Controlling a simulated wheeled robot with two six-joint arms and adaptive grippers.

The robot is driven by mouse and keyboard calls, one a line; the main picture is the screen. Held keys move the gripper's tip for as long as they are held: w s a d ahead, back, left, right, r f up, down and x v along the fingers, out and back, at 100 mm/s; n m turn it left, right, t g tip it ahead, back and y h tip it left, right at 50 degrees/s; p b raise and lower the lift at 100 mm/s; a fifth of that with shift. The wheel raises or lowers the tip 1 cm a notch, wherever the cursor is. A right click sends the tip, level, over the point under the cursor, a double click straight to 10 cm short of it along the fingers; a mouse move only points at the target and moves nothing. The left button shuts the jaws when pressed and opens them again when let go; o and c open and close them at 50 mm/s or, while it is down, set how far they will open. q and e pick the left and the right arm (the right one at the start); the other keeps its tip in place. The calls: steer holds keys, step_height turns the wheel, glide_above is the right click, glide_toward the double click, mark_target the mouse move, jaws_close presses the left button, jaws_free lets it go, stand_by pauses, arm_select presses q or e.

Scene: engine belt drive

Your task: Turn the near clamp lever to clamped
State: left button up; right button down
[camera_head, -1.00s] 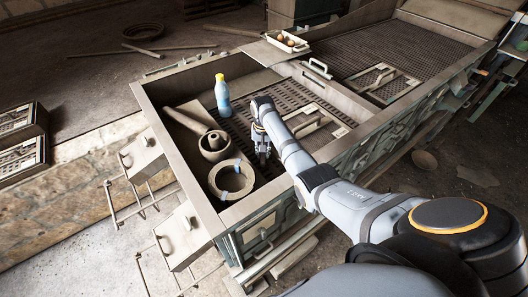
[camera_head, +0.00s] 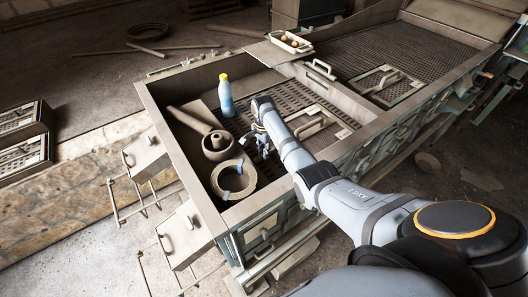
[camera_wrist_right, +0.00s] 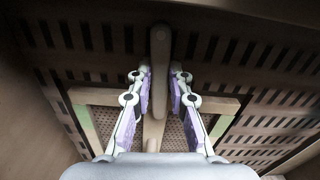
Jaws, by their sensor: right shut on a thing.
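A long brown bar with a rounded end, which looks like the near clamp lever (camera_wrist_right: 159,60), stands over the slotted floor in the right wrist view. My right gripper (camera_wrist_right: 160,82) has a finger on each side of it and is shut on it. In the head view the right gripper (camera_head: 262,145) is low inside the near bin, beside a framed plate with a bar handle (camera_head: 312,125). The lever cannot be made out there behind the fingers. My left gripper is not in view.
In the near bin are a blue bottle with a yellow cap (camera_head: 226,96), a cup-like part (camera_head: 218,146), a ring with blue marks (camera_head: 234,179) and a rod (camera_head: 189,119). The bin's wall (camera_head: 178,150) stands left of them. A small tray with round things (camera_head: 290,43) sits behind.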

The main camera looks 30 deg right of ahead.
steer(key=shift+w+m, duration=0.1)
steer(key=shift+m, duration=0.5)
steer(key=c, duration=1.2)
jaws_free()
steer(key=shift+r, duration=0.1)
step_height(320, 180, up, 12)
steer(key=shift+f, duration=0.1)
